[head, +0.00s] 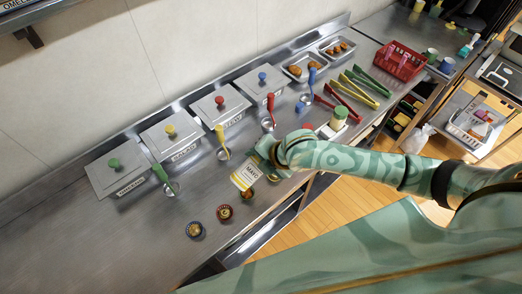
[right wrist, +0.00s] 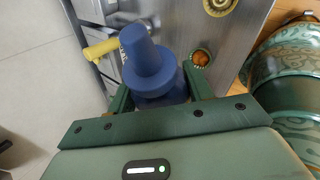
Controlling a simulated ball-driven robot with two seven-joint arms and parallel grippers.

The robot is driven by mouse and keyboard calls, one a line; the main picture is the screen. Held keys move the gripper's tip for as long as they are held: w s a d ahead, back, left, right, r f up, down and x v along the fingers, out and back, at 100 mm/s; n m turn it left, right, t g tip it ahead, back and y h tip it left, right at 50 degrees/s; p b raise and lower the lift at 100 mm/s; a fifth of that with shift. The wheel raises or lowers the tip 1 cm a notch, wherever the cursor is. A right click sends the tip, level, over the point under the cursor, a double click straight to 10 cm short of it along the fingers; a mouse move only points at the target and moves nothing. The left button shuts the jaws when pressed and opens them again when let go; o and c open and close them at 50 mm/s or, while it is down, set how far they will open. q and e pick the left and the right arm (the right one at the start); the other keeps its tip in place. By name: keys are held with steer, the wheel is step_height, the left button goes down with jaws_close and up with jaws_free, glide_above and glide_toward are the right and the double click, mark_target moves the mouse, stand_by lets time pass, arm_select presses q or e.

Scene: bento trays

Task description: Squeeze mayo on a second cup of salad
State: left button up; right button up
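My right gripper (head: 262,160) is shut on a mayo bottle (head: 246,177), white with a "MAYO" label, held tilted just above the small cups. In the right wrist view my gripper (right wrist: 160,92) has a blue stepped part of the held bottle (right wrist: 148,62) between its fingers. I cannot tell whether any holds mayo. My left gripper is out of view.
Lidded steel pans (head: 170,134) line the back of the counter (head: 110,235), with ladles in front. The counter's left front is clear.

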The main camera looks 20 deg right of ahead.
steer(key=h+p, duration=0.1)
steer(key=r+h+p, duration=0.1)
steer(key=p, duration=0.1)
steer(key=n+t+h+p, duration=0.1)
steer(key=p, duration=0.1)
steer(key=shift+s+a+r, duration=0.1)
steer(key=shift+a+r, duration=0.05)
steer(key=shift+r, duration=0.15)
steer(key=shift+f+n+t+h+p, duration=0.2)
steer(key=shift+n+t+h+p, duration=0.1)
steer(key=shift+h, duration=0.3)
steer(key=h+p, duration=0.1)
steer(key=n+t+h+p, duration=0.1)
steer(key=shift+r+h, duration=0.3)
steer(key=shift+r, duration=0.1)
steer(key=shift+n+t+h, duration=0.4)
steer(key=shift+n+h, duration=0.1)
steer(key=shift+h, duration=0.4)
steer(key=shift+r+n+t+h+b, duration=0.15)
steer(key=shift+n+t+h+b, duration=0.15)
steer(key=shift+n+t+h, duration=0.45)
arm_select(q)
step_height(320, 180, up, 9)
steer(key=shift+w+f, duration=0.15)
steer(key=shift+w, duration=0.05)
arm_select(e)
steer(key=shift+m, duration=0.25)
steer(key=shift+d, duration=0.2)
